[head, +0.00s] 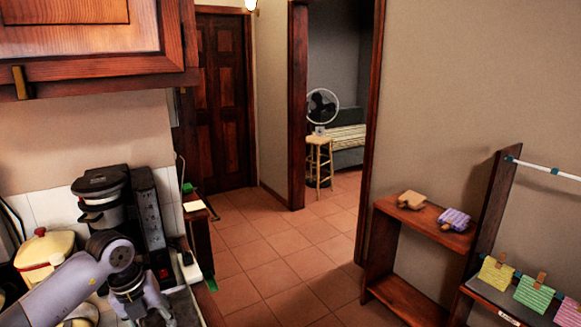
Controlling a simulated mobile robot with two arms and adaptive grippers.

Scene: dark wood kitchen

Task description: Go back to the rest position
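My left arm comes in from the lower left of the head view, in front of the counter. Its grey links bend at a dark joint, and the wrist runs down to the bottom edge. The fingers of my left gripper are not visible, cut off below the picture. My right arm and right gripper do not show.
A coffee maker (101,199) and a cream pot (44,251) stand on the counter at left. A wooden shelf (425,228) and a rack with cloths (534,294) stand at right. The tiled floor (275,245) between is clear towards the doorway.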

